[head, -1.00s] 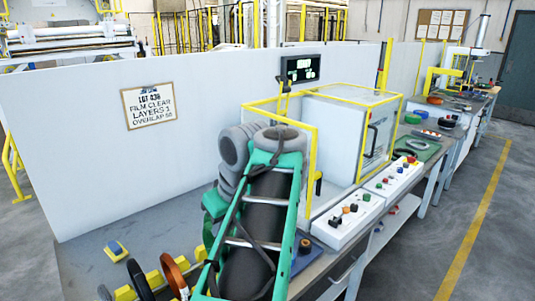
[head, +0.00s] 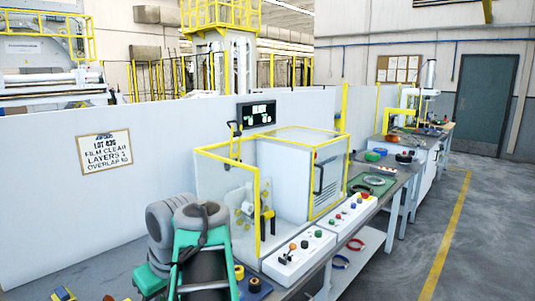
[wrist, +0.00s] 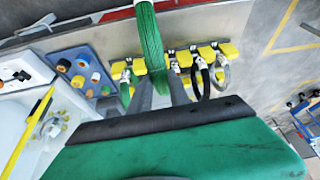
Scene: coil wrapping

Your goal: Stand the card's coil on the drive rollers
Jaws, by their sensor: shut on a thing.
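My gripper (wrist: 161,75) is shut on a green coil (wrist: 150,38), which stands up between the fingers in the wrist view. Part of the coil is cut off by the top edge. The lot card (head: 105,151) hangs on the white wall and reads "FILM CLEAR, LAYERS 1"; its lot number is small. The drive rollers (head: 246,208) seem to be the pale yellowish parts inside the yellow-framed guard; they also show at the left of the wrist view (wrist: 50,127). In the head view my arm hides the gripper and coil.
In the wrist view, a rack with yellow holders (wrist: 210,52) carries a black coil (wrist: 203,78) and a grey coil (wrist: 222,72). A blue tray (wrist: 100,62) holds several coloured rolls. A button panel (head: 298,257) stands before the guard frame (head: 258,200).

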